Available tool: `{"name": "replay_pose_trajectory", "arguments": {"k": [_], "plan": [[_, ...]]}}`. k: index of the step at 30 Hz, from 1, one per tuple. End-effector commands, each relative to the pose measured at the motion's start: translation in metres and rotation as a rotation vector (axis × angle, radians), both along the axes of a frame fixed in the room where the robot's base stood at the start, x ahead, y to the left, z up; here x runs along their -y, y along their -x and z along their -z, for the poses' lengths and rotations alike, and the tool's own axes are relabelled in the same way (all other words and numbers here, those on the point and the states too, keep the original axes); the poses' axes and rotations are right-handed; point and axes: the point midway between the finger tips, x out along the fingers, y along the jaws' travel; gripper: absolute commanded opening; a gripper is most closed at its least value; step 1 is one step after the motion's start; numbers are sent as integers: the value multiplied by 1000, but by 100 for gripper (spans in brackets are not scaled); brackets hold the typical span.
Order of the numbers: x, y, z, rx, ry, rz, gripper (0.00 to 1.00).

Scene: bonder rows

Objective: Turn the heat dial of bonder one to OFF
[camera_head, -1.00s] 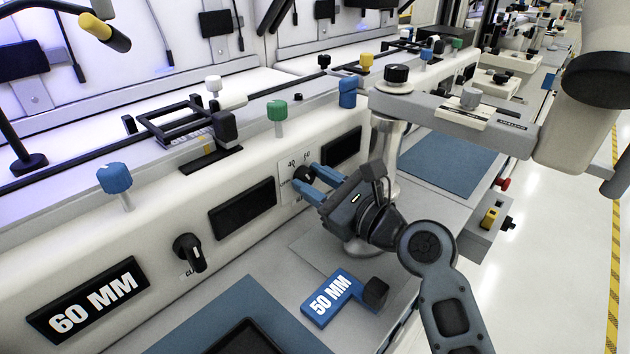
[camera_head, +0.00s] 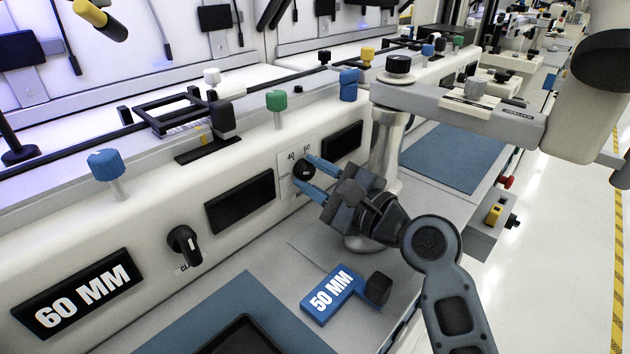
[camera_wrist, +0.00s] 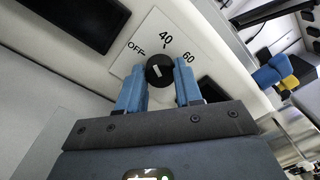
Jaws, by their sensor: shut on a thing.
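The heat dial (camera_head: 304,170) is a round black knob with a pale pointer line on a white plate (camera_wrist: 166,28) on the machine's front panel. In the wrist view the dial (camera_wrist: 159,70) sits between my two blue fingers, and the plate reads OFF, 40 and 60. The pointer slants up and left, between OFF and 40 as the view shows it. My gripper (camera_head: 312,180) is shut on the dial, one finger on each side. It also shows in the wrist view (camera_wrist: 160,80). The lower part of the dial is partly hidden by my gripper.
A second black knob (camera_head: 185,246) is left of a dark display (camera_head: 239,202). A blue 50 MM block (camera_head: 332,296) lies on the bench below my gripper. A grey post (camera_head: 387,150) with a microscope arm stands close behind my gripper.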

Motion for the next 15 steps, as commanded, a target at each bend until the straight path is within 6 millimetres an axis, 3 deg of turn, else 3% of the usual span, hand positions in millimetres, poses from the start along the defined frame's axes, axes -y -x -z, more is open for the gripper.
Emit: {"name": "replay_pose_trajectory", "arguments": {"k": [15], "plan": [[-1,1,3,295,232,-2,4]]}}
